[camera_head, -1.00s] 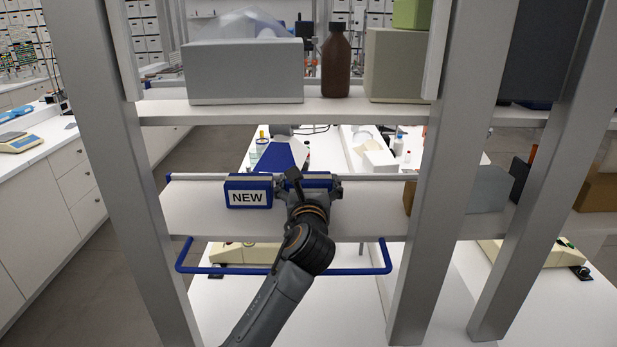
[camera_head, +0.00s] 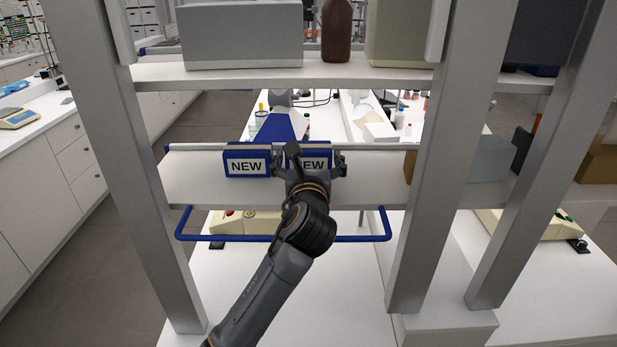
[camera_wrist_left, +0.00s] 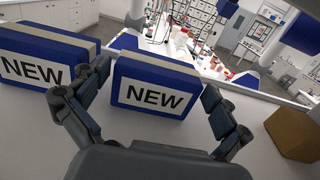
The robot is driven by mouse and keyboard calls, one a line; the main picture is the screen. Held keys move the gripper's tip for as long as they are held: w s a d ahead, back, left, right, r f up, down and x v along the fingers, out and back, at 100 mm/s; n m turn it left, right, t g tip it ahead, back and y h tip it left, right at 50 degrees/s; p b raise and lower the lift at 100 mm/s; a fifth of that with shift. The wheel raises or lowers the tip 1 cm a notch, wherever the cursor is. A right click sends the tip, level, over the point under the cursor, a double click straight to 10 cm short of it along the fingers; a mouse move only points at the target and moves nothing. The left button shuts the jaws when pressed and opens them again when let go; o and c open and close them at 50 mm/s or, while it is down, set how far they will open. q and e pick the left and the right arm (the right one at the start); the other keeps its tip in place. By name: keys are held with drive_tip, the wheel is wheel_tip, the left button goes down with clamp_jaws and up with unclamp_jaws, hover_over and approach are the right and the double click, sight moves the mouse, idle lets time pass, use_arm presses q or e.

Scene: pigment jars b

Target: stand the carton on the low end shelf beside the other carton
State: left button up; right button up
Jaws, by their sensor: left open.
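Two blue cartons with white NEW labels stand upright side by side on the low end shelf (camera_head: 200,190). The left carton (camera_head: 247,163) is clear of my gripper and also shows in the left wrist view (camera_wrist_left: 35,68). The right carton (camera_head: 314,164) is partly hidden by my left gripper (camera_head: 315,166); its label faces the camera in the left wrist view (camera_wrist_left: 152,95). A narrow gap separates the two. My left gripper is open, with one finger at each side of the right carton, the left finger near the gap. My right gripper is not in view.
A brown block (camera_wrist_left: 295,135) sits right of the cartons. A blue rail (camera_head: 285,238) runs below the shelf front. The upper shelf (camera_head: 230,78) holds a grey box (camera_head: 240,38) and a brown bottle (camera_head: 336,32). Grey posts (camera_head: 145,190) stand at both sides.

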use_arm(q)
drive_tip(key=s+b, duration=0.2)
drive_tip(key=s, duration=0.7)
